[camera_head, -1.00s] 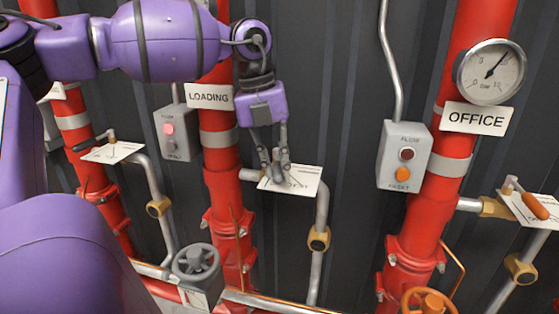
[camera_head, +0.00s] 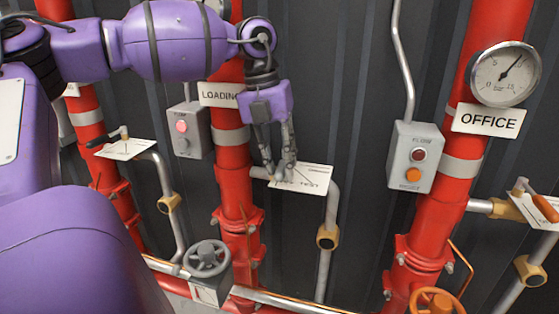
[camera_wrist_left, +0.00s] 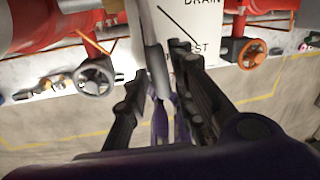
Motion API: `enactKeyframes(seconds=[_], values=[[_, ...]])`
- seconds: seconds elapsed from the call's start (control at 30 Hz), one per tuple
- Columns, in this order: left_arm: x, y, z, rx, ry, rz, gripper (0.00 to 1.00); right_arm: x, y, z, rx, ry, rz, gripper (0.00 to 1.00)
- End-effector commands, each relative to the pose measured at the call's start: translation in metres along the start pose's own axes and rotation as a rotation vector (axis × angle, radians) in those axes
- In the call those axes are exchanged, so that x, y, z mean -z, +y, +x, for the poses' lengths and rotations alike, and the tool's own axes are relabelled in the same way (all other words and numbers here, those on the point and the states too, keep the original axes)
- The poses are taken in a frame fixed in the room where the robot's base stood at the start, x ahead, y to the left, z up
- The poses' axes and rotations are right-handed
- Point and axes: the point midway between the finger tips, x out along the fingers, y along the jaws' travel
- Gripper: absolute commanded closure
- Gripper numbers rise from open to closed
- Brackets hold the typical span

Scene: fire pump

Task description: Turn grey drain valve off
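The white drain/test plate (camera_head: 312,180) sits on the grey drain pipe beside the LOADING riser. My left gripper (camera_head: 279,172) points down at the left part of this plate. In the left wrist view, a grey lever handle (camera_wrist_left: 153,58) lies between the two dark fingers of my left gripper (camera_wrist_left: 157,66), in front of the plate marked DRAIN and TEST (camera_wrist_left: 190,50). The fingers look spread, with gaps beside the handle; I cannot tell whether either touches it. In the head view the fingers hide the valve handle. My right gripper is not in view.
A grey handwheel (camera_head: 207,258) stands low at the LOADING riser (camera_head: 236,190). Another drain plate (camera_head: 125,149) is at the left. A switch box (camera_head: 413,157), the OFFICE riser with its gauge (camera_head: 503,73), and an orange-handled valve (camera_head: 546,208) are at the right.

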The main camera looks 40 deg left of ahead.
Motion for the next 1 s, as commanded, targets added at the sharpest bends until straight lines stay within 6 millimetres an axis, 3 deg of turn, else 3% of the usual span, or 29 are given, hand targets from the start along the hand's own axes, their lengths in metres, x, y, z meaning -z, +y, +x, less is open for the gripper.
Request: enactKeyframes(seconds=[0.33,0.47,1.0], values=[[0.0,0.0,0.0,0.0,0.001,0.0,0.64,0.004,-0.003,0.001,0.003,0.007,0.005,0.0],[0.0,-0.001,-0.009,0.0,-0.001,0.0,0.64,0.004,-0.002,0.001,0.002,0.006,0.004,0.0],[0.0,0.0,-0.107,-0.001,0.0,-0.002,0.64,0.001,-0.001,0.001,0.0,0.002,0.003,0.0]])
